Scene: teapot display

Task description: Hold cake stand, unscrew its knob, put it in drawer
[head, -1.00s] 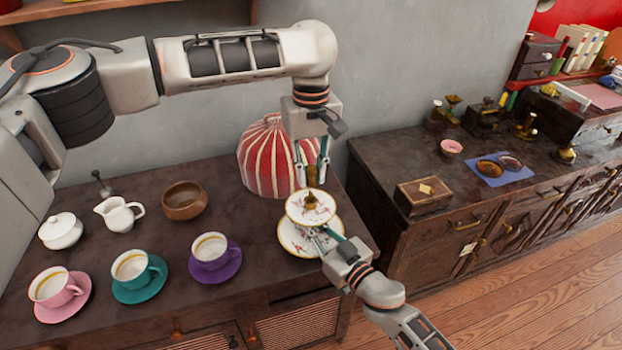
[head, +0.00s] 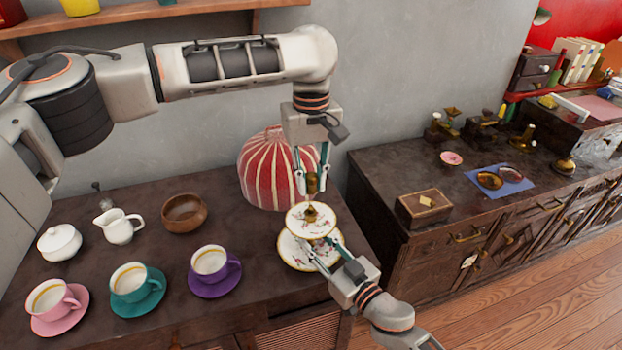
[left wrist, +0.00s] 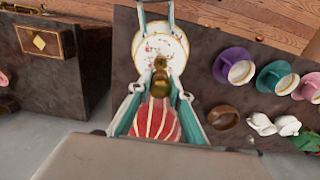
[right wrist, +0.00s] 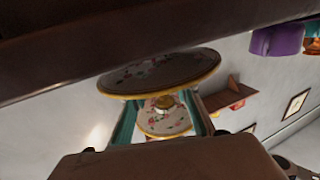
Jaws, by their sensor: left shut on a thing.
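The two-tier cake stand, white with gold rims and small flowers, stands on the dark cabinet top; its upper plate (head: 298,219) and lower plate (head: 291,253) show in the head view. My left gripper (head: 312,184) points down above it, shut on the brass knob (left wrist: 161,87). A second brass piece (left wrist: 161,62) shows at the upper plate's centre, just below the knob; I cannot tell whether they touch. My right gripper (head: 330,246) reaches between the plates from the front right. In the right wrist view its fingers (right wrist: 163,115) flank the stem; their grip is unclear.
A red-and-white striped dome (head: 268,170) stands close behind the stand. Pink, teal and purple cups (head: 210,263), a creamer (head: 120,226) and a brown bowl (head: 184,213) are to the left. A wooden box (head: 424,206) sits on the right cabinet. I cannot make out an open drawer.

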